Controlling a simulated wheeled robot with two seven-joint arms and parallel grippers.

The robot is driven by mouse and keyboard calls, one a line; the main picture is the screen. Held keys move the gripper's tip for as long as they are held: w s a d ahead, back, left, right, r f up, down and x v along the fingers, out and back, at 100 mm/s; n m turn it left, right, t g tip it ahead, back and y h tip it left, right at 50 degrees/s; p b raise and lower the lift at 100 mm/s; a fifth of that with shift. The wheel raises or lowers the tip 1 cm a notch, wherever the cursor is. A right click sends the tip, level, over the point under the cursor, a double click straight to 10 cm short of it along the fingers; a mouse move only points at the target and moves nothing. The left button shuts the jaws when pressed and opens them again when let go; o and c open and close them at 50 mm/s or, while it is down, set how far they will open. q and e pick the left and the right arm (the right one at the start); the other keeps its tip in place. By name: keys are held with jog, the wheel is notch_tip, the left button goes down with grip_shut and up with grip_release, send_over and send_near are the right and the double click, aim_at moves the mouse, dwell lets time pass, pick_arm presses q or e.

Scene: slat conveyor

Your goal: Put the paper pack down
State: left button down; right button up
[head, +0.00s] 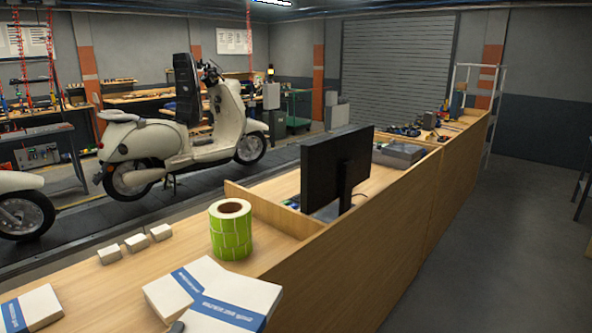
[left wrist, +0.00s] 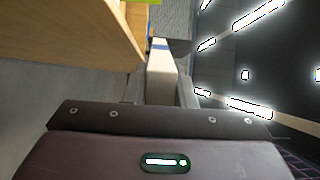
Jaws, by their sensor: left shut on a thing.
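A white paper pack with a blue band (head: 235,301) is at the bottom of the head view, in front of and partly covering a second paper pack (head: 180,288). In the left wrist view the held pack shows edge-on (left wrist: 161,70) between the fingers of my left gripper (left wrist: 165,92), which is shut on it. In the head view only a small dark tip of that gripper (head: 178,326) shows at the bottom edge. I cannot tell whether the held pack touches what is below it. My right gripper is not in view.
A third paper pack (head: 32,310) lies at the lower left on the wooden counter (head: 120,285). A roll of green labels (head: 231,232) stands behind the packs. Several small white boxes (head: 135,242) sit left of it. A raised wooden divider (head: 275,212) and a monitor (head: 335,167) stand beyond.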

pick_arm(q)
jog(key=shift+s+d+f+n+y+b, duration=0.25)
jog(key=shift+s+d+f+n+y, duration=0.3)
jog(key=shift+y, duration=0.25)
jog(key=shift+s+d+f+n+y+b, duration=0.25)
jog(key=shift+d+f+n+y, duration=0.25)
jog(key=shift+d+y, duration=0.3)
jog(key=s+f, duration=0.3)
jog(key=s, duration=0.5)
jog(key=shift+s, duration=0.15)
